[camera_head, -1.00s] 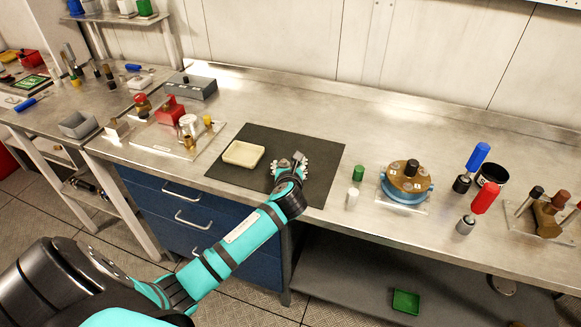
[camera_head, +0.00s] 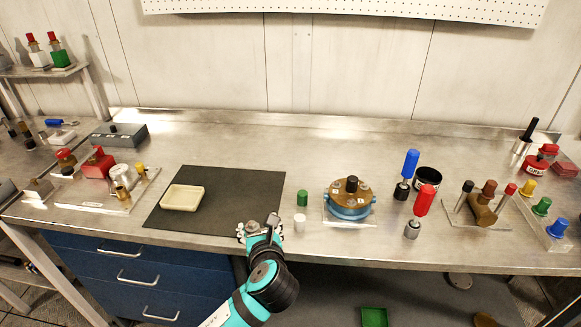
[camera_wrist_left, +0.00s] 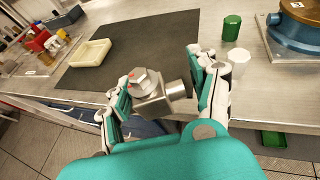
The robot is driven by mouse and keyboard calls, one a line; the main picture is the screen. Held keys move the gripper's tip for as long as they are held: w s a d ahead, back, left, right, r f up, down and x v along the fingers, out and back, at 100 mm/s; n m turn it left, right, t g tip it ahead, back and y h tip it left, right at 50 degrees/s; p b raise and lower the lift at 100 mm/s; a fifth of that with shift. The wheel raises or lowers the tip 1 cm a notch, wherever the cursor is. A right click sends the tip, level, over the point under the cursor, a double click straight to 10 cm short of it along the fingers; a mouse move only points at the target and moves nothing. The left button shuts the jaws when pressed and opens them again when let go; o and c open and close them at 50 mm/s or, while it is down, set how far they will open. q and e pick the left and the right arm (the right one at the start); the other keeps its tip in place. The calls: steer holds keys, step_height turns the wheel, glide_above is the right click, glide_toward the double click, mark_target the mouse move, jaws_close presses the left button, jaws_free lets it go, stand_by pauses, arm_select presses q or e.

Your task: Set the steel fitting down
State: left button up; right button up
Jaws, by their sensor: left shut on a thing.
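The steel fitting (camera_wrist_left: 160,97) is a grey metal block with a hex end and a short round stub. My left gripper (camera_wrist_left: 163,90) is shut on it, with a finger on each side. In the head view the left gripper (camera_head: 262,228) is at the front edge of the bench, by the lower right corner of the dark mat (camera_head: 225,207). Only a small grey part of the fitting (camera_head: 273,219) shows there above the fingers. In the wrist view the fitting is in front of the mat's near edge. My right gripper is not in view.
A cream tray (camera_head: 182,198) lies on the mat's left part. A green cylinder (camera_head: 302,197) and a white one (camera_head: 299,224) stand right of the gripper. A blue-based brass device (camera_head: 349,205) is further right. The mat's middle is clear.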

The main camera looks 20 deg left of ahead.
arm_select(q)
steer(key=shift+d+r, duration=0.1)
steer(key=shift+r, duration=0.25)
steer(key=s+d+r+m+t+h, duration=0.2)
steer(key=s+d+r+m+h, duration=0.3)
steer(key=m+h, duration=0.1)
steer(key=shift+s+d+r+m+h, duration=0.2)
steer(key=shift+s+r+m+h, duration=0.15)
steer(key=shift+h, duration=0.35)
